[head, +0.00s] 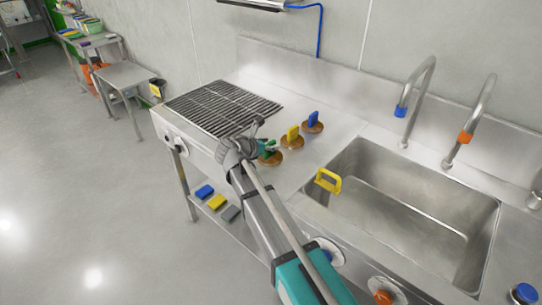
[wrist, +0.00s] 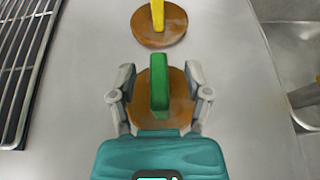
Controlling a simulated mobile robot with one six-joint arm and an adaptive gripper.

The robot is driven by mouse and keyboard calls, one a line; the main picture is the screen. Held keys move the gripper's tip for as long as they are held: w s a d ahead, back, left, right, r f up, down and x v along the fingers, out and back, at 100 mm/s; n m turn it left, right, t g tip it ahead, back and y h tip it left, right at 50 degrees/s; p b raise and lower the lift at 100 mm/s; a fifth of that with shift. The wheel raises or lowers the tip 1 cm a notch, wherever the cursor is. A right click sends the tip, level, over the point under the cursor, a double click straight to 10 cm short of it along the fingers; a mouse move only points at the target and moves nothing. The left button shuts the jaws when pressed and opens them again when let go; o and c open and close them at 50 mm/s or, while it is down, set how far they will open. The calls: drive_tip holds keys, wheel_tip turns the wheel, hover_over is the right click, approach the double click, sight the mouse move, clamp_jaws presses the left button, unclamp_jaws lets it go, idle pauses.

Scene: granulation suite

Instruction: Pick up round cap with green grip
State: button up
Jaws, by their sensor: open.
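The round cap with the green grip (wrist: 159,85) is a brown disc with an upright green bar, resting on the steel counter. In the wrist view it sits between the two fingers of my gripper (wrist: 160,90), which is open around it, one finger on each side. Whether the fingers touch the disc I cannot tell. In the head view my gripper (head: 256,137) is at the counter's left part, and the green-grip cap (head: 270,157) is partly hidden behind it.
A yellow-grip cap (head: 292,138) and a blue-grip cap (head: 313,123) stand in a row beyond the green one. A slotted drain grate (head: 222,105) lies to the left. The sink (head: 400,205) with a yellow handle (head: 328,181) at its edge is to the right.

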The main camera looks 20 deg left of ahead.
clamp_jaws()
drive_tip(key=shift+r, duration=0.15)
idle(0.5)
drive_tip(key=shift+r+p, duration=0.95)
drive_tip(key=shift+p, duration=0.15)
drive_tip(key=s+d+r+p, duration=0.2)
drive_tip(key=s+r+p, duration=0.3)
drive_tip(key=s, duration=0.1)
drive_tip(key=s+d+r+p, duration=0.2)
drive_tip(key=s+r+p, duration=0.3)
drive_tip(key=s, duration=0.2)
drive_tip(key=shift+d+r+p, duration=0.35)
drive_tip(key=shift+r+p, duration=0.05)
drive_tip(key=shift+s, duration=0.1)
